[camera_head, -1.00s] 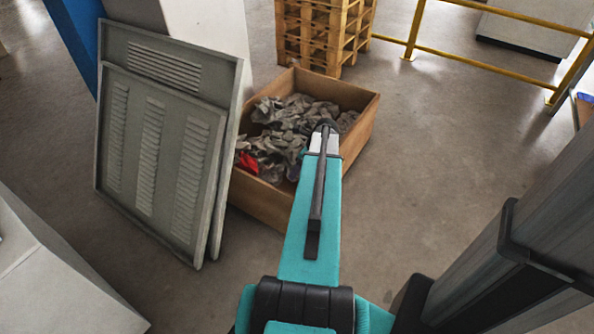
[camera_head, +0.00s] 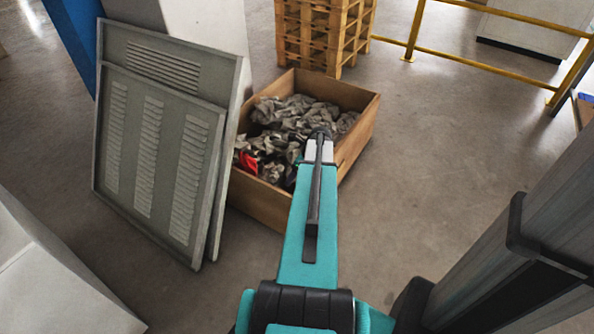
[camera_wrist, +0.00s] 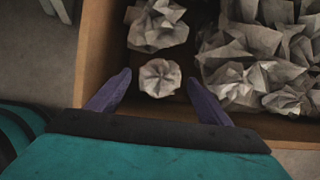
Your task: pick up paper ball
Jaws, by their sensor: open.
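A small round crumpled paper ball (camera_wrist: 160,77) lies in the wooden box, seen in the wrist view just beyond and between my two purple fingertips. My gripper (camera_wrist: 159,83) is open, with one finger on each side of the ball's near side and nothing held. Whether the fingers touch the ball or are still above it I cannot tell. In the head view my arm reaches over the box (camera_head: 262,203), and its own links hide the gripper and the ball.
Larger crumpled papers (camera_wrist: 250,60) fill the box to the right, and another lump (camera_wrist: 157,24) lies beyond the ball. The box walls stand close to the gripper. Grey louvred panels (camera_head: 155,140) lean at left; a pallet stack (camera_head: 322,35) stands behind.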

